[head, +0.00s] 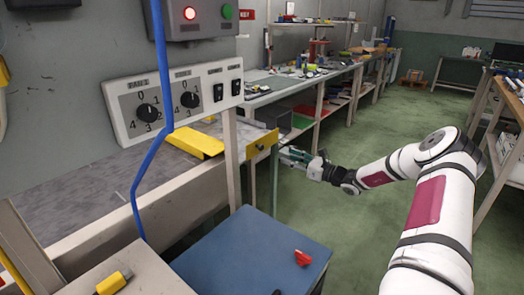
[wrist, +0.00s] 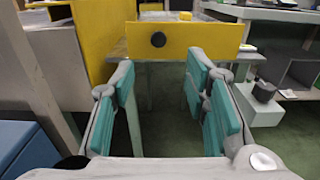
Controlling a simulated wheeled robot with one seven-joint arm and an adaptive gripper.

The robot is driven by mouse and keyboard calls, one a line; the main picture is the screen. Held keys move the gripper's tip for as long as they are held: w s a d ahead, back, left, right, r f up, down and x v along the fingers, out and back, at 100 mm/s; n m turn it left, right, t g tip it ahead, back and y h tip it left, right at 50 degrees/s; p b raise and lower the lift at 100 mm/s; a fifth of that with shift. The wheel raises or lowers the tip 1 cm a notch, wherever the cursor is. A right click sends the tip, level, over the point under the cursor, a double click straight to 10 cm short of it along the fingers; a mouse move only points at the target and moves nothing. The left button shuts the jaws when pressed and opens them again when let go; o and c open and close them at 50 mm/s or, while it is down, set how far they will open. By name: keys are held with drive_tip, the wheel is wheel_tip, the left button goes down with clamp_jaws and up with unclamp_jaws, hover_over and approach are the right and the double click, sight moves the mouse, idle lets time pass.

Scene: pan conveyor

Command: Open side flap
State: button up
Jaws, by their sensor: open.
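The side flap is a yellow panel (head: 262,144) with a round black knob (head: 260,147), at the end of the conveyor beside a grey post. In the wrist view the yellow panel (wrist: 205,40) stands upright ahead, with its black knob (wrist: 158,40) near its middle. My gripper (head: 284,154) is at the right of the flap in the head view. In the wrist view my gripper (wrist: 160,82) is open and empty, its teal finger pads spread to either side below the knob. The fingers look apart from the knob. The flap's hinge cannot be made out.
A control panel (head: 175,98) with dials and switches is at the left, with a blue cable (head: 160,60) hanging before it. A blue-topped cabinet (head: 245,250) stands below the flap. A long workbench (head: 300,75) runs behind. Green floor is free at the right.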

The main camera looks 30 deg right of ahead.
sight(262, 148)
drive_tip(key=b+x, duration=0.2)
drive_tip(key=x, duration=1.1)
drive_tip(key=shift+w, duration=0.1)
clamp_jaws()
